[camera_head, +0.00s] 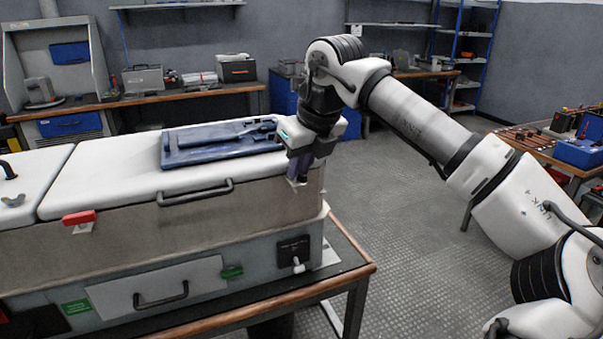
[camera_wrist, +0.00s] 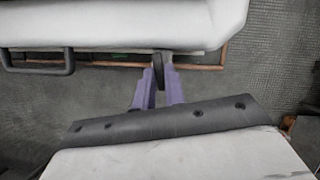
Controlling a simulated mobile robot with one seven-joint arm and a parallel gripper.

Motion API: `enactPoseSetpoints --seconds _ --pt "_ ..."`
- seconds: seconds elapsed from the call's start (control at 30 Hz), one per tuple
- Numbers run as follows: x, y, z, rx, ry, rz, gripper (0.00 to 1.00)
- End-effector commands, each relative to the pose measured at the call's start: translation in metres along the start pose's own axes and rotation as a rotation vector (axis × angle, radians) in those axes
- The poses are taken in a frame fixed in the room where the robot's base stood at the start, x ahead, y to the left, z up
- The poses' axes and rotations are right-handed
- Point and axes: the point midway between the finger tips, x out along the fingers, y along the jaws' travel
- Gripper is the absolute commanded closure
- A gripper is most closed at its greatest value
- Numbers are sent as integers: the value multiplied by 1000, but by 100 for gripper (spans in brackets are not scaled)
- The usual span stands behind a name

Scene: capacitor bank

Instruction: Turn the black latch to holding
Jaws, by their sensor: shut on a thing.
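My gripper (camera_head: 299,176) reaches down to the right end of the front of the large beige and white case (camera_head: 130,205). In the wrist view its two purple fingers (camera_wrist: 159,85) are shut on the black latch (camera_wrist: 158,68), a narrow dark piece standing between the fingertips, close to the white lid's edge. In the head view the fingers hide most of the latch, and its exact angle cannot be told.
A red latch (camera_head: 79,217) and a dark handle (camera_head: 195,193) are on the case front. A blue tray (camera_head: 220,144) lies on the lid. Below are a grey unit with a white switch (camera_head: 298,265) and a wood-edged table (camera_head: 352,250). Open floor lies to the right.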

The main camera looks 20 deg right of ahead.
Motion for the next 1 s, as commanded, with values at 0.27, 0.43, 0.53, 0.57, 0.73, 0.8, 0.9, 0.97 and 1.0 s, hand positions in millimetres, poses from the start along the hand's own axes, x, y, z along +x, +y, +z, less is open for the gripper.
enactPoseSetpoints --seconds 0.27,0.43,0.53,0.57,0.73,0.8,0.9,0.97,1.0 --pt "1 1 -1 126 2 -54 100" --pt "0 1 -1 161 2 -67 100" --pt "0 2 0 170 3 -71 100" --pt "0 2 0 172 3 -72 100" --pt "0 2 0 174 3 -72 100" --pt "0 2 0 174 3 -72 100" --pt "0 2 0 173 3 -72 100" --pt "0 2 0 173 3 -72 83" --pt "0 2 0 173 3 -72 79"
